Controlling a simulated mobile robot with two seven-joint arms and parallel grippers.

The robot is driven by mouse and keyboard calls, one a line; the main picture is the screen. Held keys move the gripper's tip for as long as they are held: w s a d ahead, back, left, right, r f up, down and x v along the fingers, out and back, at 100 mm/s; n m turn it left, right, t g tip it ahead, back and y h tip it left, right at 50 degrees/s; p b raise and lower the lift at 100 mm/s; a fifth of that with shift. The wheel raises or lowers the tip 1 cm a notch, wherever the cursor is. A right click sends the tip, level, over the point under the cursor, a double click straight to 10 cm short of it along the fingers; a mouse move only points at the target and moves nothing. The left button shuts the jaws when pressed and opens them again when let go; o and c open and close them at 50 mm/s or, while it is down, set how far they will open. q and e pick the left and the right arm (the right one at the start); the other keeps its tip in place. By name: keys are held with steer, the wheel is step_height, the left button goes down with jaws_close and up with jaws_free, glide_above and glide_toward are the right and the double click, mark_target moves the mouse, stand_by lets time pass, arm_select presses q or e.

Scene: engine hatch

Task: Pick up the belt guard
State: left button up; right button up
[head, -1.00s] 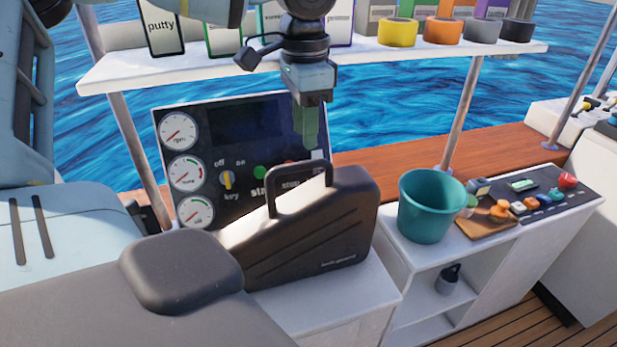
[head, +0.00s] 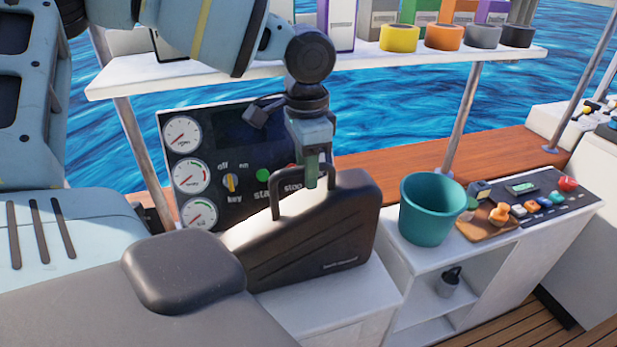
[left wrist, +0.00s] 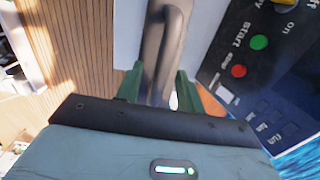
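The belt guard (head: 310,238) is a dark, ribbed case with a looped handle on top, standing upright on the white cabinet. My left gripper (head: 312,184) points down at the handle from above. In the left wrist view its two green fingers (left wrist: 160,88) stand apart, one on each side of the dark handle (left wrist: 168,45), with small gaps still showing. The lower part of the handle is hidden behind the gripper body in that view. My right gripper is not in view.
An engine panel (head: 235,165) with gauges and buttons stands close behind the guard. A white shelf (head: 420,63) with tape rolls hangs above. A teal bucket (head: 428,210) stands to the right, beside a small control panel (head: 535,205).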

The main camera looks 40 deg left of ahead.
arm_select(q)
steer(key=shift+f, duration=0.4)
steer(key=shift+c, duration=0.4)
jaws_close()
steer(key=shift+r, duration=0.15)
stand_by(0.6)
